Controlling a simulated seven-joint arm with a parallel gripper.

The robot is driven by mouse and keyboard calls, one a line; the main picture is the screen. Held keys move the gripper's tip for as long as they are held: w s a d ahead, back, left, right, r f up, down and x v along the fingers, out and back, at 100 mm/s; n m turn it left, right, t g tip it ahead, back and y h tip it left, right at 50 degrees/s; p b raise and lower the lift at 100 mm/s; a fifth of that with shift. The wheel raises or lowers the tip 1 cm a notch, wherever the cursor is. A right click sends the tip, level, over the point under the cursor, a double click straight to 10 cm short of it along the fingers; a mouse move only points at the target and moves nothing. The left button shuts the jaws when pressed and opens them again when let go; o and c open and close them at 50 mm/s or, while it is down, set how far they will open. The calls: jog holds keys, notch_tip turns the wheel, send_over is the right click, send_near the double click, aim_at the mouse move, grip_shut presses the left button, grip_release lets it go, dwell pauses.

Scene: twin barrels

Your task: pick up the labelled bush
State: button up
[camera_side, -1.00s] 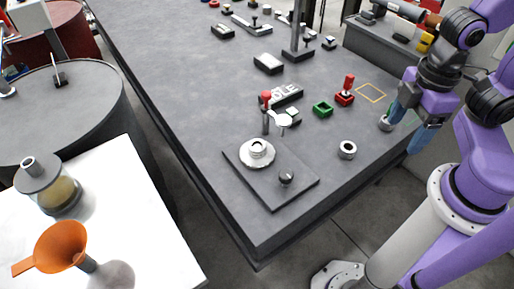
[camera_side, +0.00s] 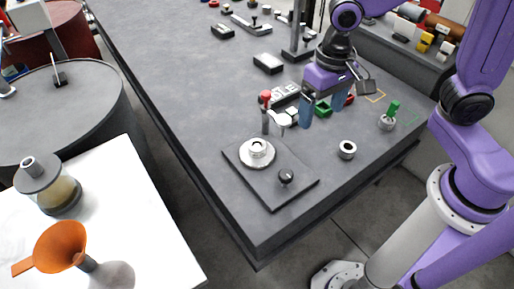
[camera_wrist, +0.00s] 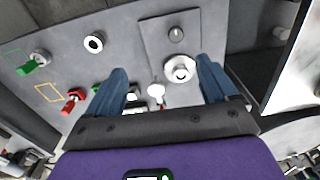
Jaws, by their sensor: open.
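I cannot read a label on either. In the wrist view, the fingers (camera_wrist: 160,68) straddle the white-headed piece (camera_wrist: 156,90).
A dark plate (camera_side: 272,180) carries a silver flanged part (camera_side: 257,152) and a black knob (camera_side: 286,177). A red-ball lever (camera_side: 265,97) stands close left of my gripper. A red-handled piece (camera_wrist: 73,100) is partly behind my gripper.

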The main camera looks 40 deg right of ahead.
jog(key=w+a+f+m, duration=0.3)
jog(key=w+a+m, duration=0.1)
jog(key=w+m, duration=0.45)
jog(key=m, duration=0.9)
send_over(257, 146)
jog(key=f, duration=1.6)
jog(key=shift+s+a+f, duration=0.1)
jog(key=shift+a+f, duration=0.15)
jog(key=shift+f, duration=0.05)
jog(key=shift+d+f, duration=0.15)
jog(key=shift+f, duration=1.2)
jog(key=shift+d+f, duration=0.1)
jog(key=shift+f, duration=1.2)
jog(key=c, duration=1.4)
jog(key=shift+r, duration=0.1)
